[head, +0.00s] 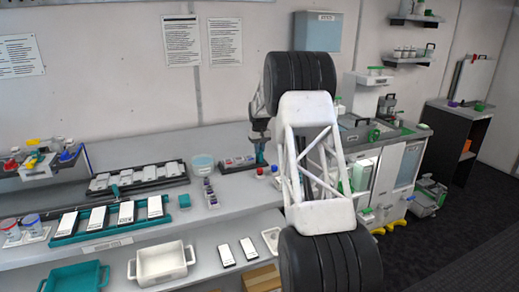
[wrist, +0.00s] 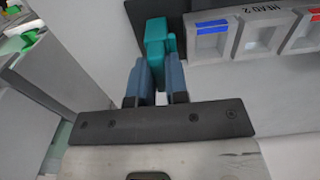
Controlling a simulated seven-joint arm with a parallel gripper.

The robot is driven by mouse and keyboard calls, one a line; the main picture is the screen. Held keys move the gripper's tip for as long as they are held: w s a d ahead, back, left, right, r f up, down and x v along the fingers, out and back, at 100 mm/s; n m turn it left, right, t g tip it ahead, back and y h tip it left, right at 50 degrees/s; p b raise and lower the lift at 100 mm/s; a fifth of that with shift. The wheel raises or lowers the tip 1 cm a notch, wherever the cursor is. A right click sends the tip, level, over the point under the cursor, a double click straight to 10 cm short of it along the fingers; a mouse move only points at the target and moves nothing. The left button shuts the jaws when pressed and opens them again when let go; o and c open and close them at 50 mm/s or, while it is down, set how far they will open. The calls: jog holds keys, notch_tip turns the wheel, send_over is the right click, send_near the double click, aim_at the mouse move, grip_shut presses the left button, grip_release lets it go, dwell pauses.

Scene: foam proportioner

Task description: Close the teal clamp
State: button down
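The teal clamp (wrist: 157,40) shows in the wrist view as an upright teal block just beyond my fingertips. Its lower part reaches down between the two blue-grey fingers. In the head view a small teal part of it (head: 260,156) shows at the back of the bench, beside my arm. My gripper (wrist: 158,72) has its fingers on either side of the teal part, with a narrow gap between them. Whether both fingers touch it I cannot tell. The clamp's base and jaw are mostly hidden. In the head view my gripper (head: 259,138) is partly hidden behind my arm.
A grey rack marked "HEAD 2" (wrist: 245,38), with blue- and red-marked compartments, stands right of the clamp. A dark tray (head: 238,164) lies left of the clamp on the bench. A grey machine (head: 385,150) stands to the right.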

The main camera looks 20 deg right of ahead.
jog(key=shift+a, duration=1)
jog(key=c, duration=1.1)
grip_release()
jog(key=shift+a, duration=0.1)
notch_tip(320, 180, up, 8)
jog(key=shift+f, duration=0.1)
